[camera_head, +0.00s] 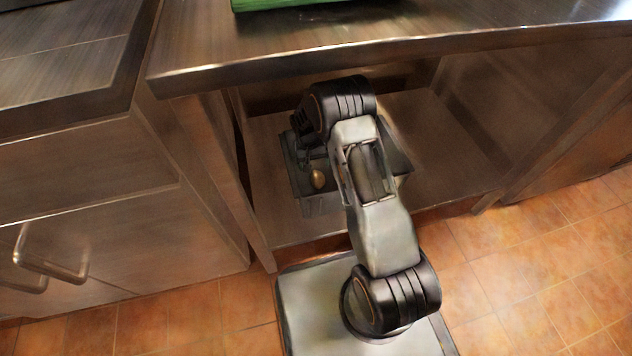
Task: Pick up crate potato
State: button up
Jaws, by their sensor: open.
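A dark crate (296,178) sits on the lower shelf inside the open bay under the counter. A brown, rounded potato (318,179) shows in the crate near its front. My arm reaches over the crate from the front and covers much of its middle and right. My gripper (312,150) is at the far end of the arm, low over the crate and just behind the potato in the picture. It is open, though its fingers are dark and mostly hidden. I cannot tell if it touches anything.
The metal countertop edge (400,52) overhangs the bay just above my arm. A green object (290,4) stands on top. A bay side panel (205,150) is close on the left. The shelf (450,150) right of the crate is bare.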

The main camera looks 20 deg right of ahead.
aim_at(317, 176)
jog(key=shift+s+d+f+b, duration=0.15)
jog(key=shift+f+b, duration=0.55)
jog(key=shift+f, duration=0.7)
jog(key=shift+s+d+f+b, duration=0.2)
jog(key=shift+f+b, duration=0.55)
jog(key=shift+f, duration=0.65)
jog(key=shift+s+d+f+b, duration=0.15)
jog(key=shift+f+b, duration=0.55)
jog(key=shift+f, duration=0.7)
jog(key=shift+s+d+f, duration=0.1)
jog(key=shift+f, duration=0.05)
jog(key=c, duration=1.1)
jog(key=shift+o, duration=0.2)
